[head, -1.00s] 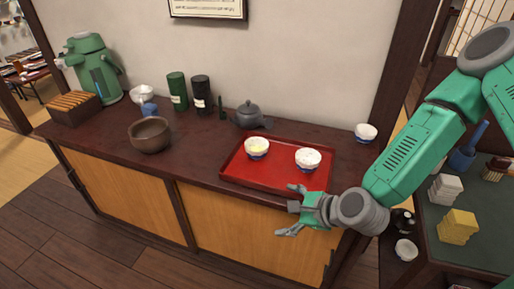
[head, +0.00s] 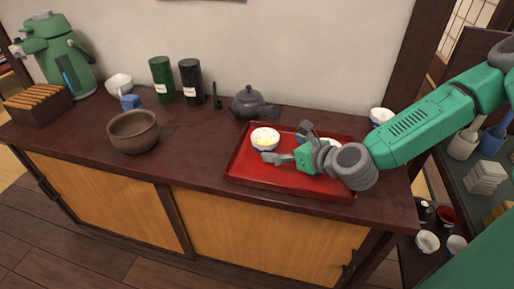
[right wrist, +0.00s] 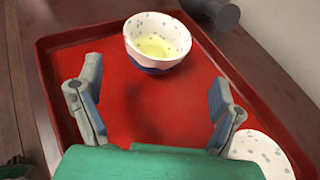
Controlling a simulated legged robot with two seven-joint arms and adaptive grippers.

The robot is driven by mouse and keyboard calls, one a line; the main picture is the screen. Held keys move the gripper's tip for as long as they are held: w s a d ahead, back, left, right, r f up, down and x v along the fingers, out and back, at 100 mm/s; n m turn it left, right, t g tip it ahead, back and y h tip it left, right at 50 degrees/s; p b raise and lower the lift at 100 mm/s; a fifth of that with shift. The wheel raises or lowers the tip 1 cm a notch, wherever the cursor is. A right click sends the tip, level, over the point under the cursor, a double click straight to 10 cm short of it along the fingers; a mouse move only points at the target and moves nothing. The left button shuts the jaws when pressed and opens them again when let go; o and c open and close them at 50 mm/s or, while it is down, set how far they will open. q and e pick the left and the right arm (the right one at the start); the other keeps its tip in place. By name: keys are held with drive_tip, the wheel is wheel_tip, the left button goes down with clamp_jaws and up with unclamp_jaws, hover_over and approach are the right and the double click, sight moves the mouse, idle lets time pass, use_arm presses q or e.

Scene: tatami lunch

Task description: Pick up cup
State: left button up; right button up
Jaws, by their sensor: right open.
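A white speckled cup (head: 265,138) with a blue base and pale yellow contents stands upright on the red tray (head: 250,177). In the right wrist view the cup (right wrist: 152,62) is ahead of the fingers, near the tray's far edge. My right gripper (head: 287,143) is open and empty, low over the tray, just right of this cup and apart from it. Its fingers (right wrist: 150,100) have bare tray between them. A second cup (right wrist: 262,152) is beside the right finger, partly cut off; in the head view my gripper hides most of it. My left gripper is not in view.
A grey teapot (head: 248,103) stands behind the tray. Another cup (head: 381,114) stands right of the tray, behind my arm. A brown bowl (head: 133,132), two dark canisters (head: 190,82) and a green air pot (head: 60,58) are to the left. Counter between bowl and tray is clear.

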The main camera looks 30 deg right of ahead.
sight(259, 143)
drive_tip(key=shift+w+f+b, duration=0.45)
drive_tip(key=shift+w+f, duration=0.15)
drive_tip(key=shift+f, duration=0.15)
drive_tip(key=shift+x, duration=1.1)
drive_tip(key=x, duration=0.1)
drive_tip(key=b+x, duration=0.1)
drive_tip(key=x, duration=0.1)
drive_tip(key=a+x, duration=0.1)
drive_tip(key=x, duration=0.1)
drive_tip(key=shift+w+r, duration=0.15)
drive_tip(key=shift+r, duration=0.1)
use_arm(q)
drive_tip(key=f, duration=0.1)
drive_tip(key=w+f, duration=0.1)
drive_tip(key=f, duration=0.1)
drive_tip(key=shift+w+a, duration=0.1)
use_arm(e)
drive_tip(key=shift+c, duration=0.5)
drive_tip(key=c, duration=1.2)
